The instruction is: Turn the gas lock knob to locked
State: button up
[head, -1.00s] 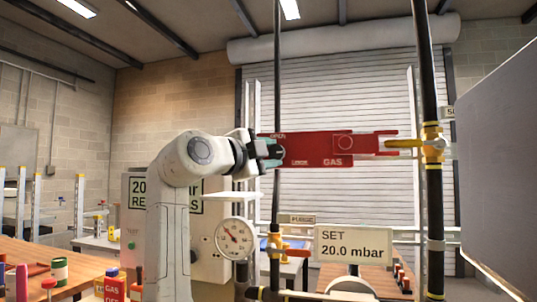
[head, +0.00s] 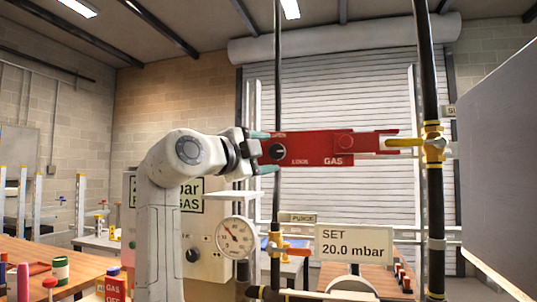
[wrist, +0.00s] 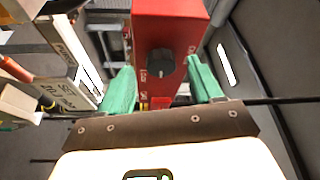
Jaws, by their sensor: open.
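The red gas lock box (head: 315,147) is marked GAS and has a round black knob (head: 277,151) at its left end. Small lettering sits above and to the lower right of the knob. The knob also shows in the wrist view (wrist: 161,70), with a short pale mark on its face. My gripper (head: 263,152) is open at the box's left end, with one green finger above and one below the knob's level. In the wrist view the green fingers lie on either side of the knob, with gaps, and hold nothing.
A yellow valve handle (head: 404,142) meets the box's right end beside a black pipe (head: 432,80). A gauge (head: 235,237) and a "SET 20.0 mbar" sign (head: 353,245) stand below. A wooden bench (head: 60,262) with small items is at lower left.

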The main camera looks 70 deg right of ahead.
jog(key=r+v, duration=0.1)
jog(key=v, duration=0.7)
jog(key=shift+a+f, duration=0.4)
jog(key=shift+f, duration=0.1)
jog(key=shift+w, duration=0.15)
jog(key=w+f+n+t+y+p, duration=0.1)
jog(key=w+f+n+t, duration=0.25)
jog(key=f, duration=0.35)
jog(key=w+f+n+t+y+p, duration=0.1)
jog(key=w+f+n+t, duration=0.1)
jog(key=f+n, duration=0.45)
jog(key=w+f+n+t+y+p, duration=0.1)
jog(key=w+f+n+t, duration=0.15)
jog(key=f, duration=0.65)
jog(key=a+f+n+t+y+p, duration=0.35)
jog(key=f+n, duration=0.65)
jog(key=f, duration=0.9)
jog(key=s+a+f+n+g+y+p, duration=0.2)
jog(key=s+a+f+n+y, duration=0.65)
jog(key=f, duration=0.55)
jog(key=s+a+f+n+g+y+p, duration=0.1)
jog(key=s+a+f+n, duration=0.1)
jog(key=s, duration=0.6)
jog(key=s+a+f+n+g+y+p, duration=0.1)
jog(key=s+a+f+n+g+y, duration=0.1)
jog(key=s+a, duration=0.5)
notch_tip(320, 180, down, 2)
jog(key=shift+s+a+f+n, duration=0.2)
jog(key=shift+s+a+n, duration=0.05)
jog(key=shift+s+n, duration=0.3)
